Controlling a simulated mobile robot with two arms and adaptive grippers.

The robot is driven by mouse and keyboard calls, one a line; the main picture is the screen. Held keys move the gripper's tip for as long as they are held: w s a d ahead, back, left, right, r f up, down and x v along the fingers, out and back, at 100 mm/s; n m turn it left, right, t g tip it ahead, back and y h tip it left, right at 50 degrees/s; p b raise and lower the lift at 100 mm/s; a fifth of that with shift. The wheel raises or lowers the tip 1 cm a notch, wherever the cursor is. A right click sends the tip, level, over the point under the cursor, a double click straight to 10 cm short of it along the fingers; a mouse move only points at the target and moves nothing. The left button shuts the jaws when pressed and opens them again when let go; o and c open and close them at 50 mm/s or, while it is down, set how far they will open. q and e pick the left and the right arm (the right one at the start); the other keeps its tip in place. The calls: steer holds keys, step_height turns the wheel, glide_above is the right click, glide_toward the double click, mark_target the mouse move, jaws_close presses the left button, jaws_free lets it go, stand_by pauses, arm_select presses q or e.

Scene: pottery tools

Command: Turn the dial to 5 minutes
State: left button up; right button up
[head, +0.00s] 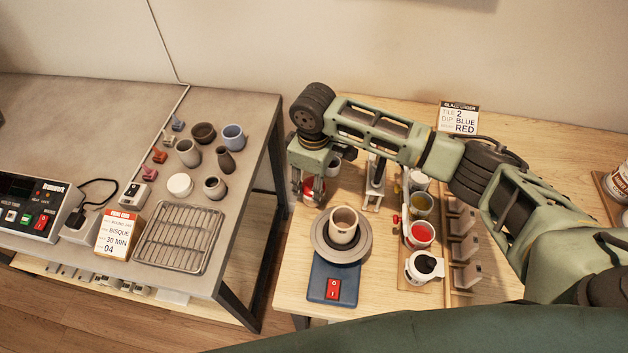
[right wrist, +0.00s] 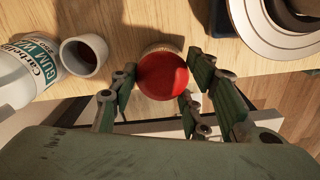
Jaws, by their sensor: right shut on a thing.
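A round red-topped thing (right wrist: 162,76) with a pale rim sits between the fingers of my right gripper (right wrist: 158,88) in the right wrist view. In the head view, my right gripper (head: 308,186) is low at the left edge of the wooden table, shut on this red thing (head: 314,189). I see no scale or numbers on its top, so I cannot tell whether it is the dial or what it reads. My left gripper is not in view.
A pottery wheel (head: 327,255) with a cup (head: 344,227) stands close in front of the gripper. Glaze jars (head: 421,233) stand to the right. On the grey table are a control box (head: 22,228), a wire rack (head: 180,238) and several pots. A gap separates the tables.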

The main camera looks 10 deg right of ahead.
steer(key=o, duration=1.1)
step_height(320, 180, up, 12)
steer(key=shift+a, duration=0.1)
stand_by(0.5)
